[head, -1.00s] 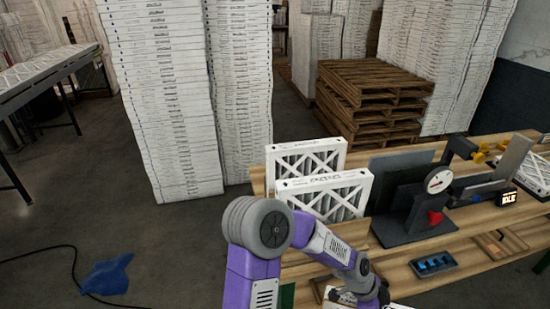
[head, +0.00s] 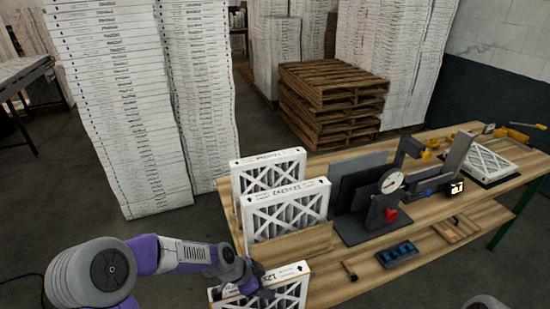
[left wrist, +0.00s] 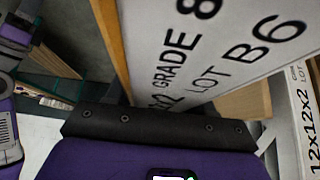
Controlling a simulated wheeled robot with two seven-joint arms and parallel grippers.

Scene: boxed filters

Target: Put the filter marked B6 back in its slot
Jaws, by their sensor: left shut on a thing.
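A white-framed pleated filter (head: 289,290) is at the bottom of the head view, in front of the bench's left end. My left gripper (head: 245,281) is shut on its upper left part and partly covers its label. In the left wrist view a white label surface (left wrist: 215,45) reading "GRADE 8" and "LOT B6" fills the upper right; it seems to be the held filter. Two other filters stand upright behind it, a rear one (head: 268,173) and a nearer one (head: 288,211). A wooden panel (head: 290,244) stands in front of the nearer one. My right gripper is not in view.
A gauge stand (head: 391,182) with dark plates is right of the standing filters. A blue tray (head: 397,253) lies on the bench (head: 350,275). Another filter (head: 488,162) lies at the bench's far right. Filter stacks and pallets (head: 330,100) stand behind.

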